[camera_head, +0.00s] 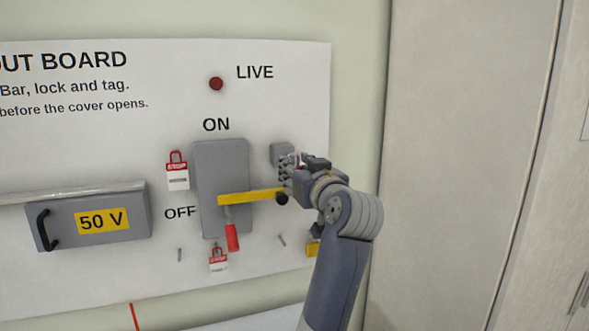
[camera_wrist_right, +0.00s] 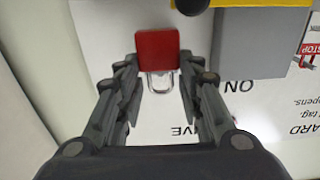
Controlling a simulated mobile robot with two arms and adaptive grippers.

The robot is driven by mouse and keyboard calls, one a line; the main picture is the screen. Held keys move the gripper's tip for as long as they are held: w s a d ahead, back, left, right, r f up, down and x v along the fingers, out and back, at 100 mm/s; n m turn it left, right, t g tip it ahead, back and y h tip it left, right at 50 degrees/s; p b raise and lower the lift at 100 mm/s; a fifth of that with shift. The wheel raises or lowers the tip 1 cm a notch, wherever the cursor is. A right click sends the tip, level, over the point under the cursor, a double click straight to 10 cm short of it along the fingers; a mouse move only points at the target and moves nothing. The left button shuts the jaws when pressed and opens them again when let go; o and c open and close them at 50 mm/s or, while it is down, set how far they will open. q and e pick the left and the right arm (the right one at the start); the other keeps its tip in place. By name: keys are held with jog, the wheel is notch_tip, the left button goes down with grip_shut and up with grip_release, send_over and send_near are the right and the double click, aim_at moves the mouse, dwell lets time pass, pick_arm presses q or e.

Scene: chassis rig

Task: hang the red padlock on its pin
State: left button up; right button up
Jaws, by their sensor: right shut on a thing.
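My right gripper (camera_head: 292,170) is at the right part of the board, beside the grey switch box (camera_head: 226,160). In the right wrist view, my right gripper (camera_wrist_right: 157,68) has its fingers closed on both sides of the red padlock (camera_wrist_right: 157,48), its silver shackle pointing toward the palm. In the head view the fingers hide most of the padlock. Two short pins show on the board: a left pin (camera_head: 180,255) and a right pin (camera_head: 282,240). I cannot tell which is the padlock's pin. My left gripper is not in view.
A yellow bar (camera_head: 245,197) with a black knob (camera_head: 282,199) crosses the switch box. A red handle (camera_head: 232,237) hangs below it. Red-and-white STOP tags are at left (camera_head: 177,178) and below (camera_head: 218,263).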

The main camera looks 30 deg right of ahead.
jog(key=p+v, duration=0.1)
jog(key=v, duration=0.5)
dwell(0.7)
jog(key=shift+s, duration=0.15)
dwell(0.6)
